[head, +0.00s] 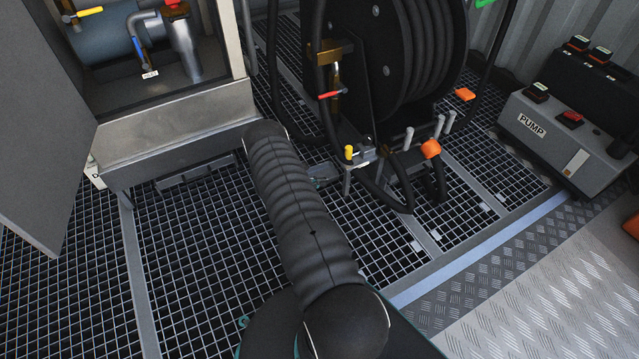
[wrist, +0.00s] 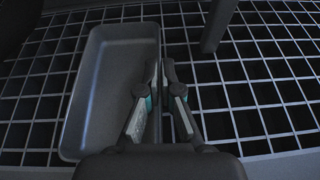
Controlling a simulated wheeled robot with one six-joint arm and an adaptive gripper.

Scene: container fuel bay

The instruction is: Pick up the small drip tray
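The small drip tray (wrist: 112,85) is a grey, shallow, rounded oblong pan and looks empty. It fills the left middle of the wrist view, over the floor grating. My gripper (wrist: 161,68) is at the tray's right long wall in the wrist view. One finger is over the tray's inside and the other is outside the wall. The gap at the fingertips is narrow, and I cannot tell whether they press on the wall.
The hose reel (head: 435,50) stands just behind the tray, with valves and an orange knob (head: 430,149) close on the right. An open metal cabinet (head: 175,125) is at left. A grey pump box (head: 562,145) stands at right. Grating at front left is clear.

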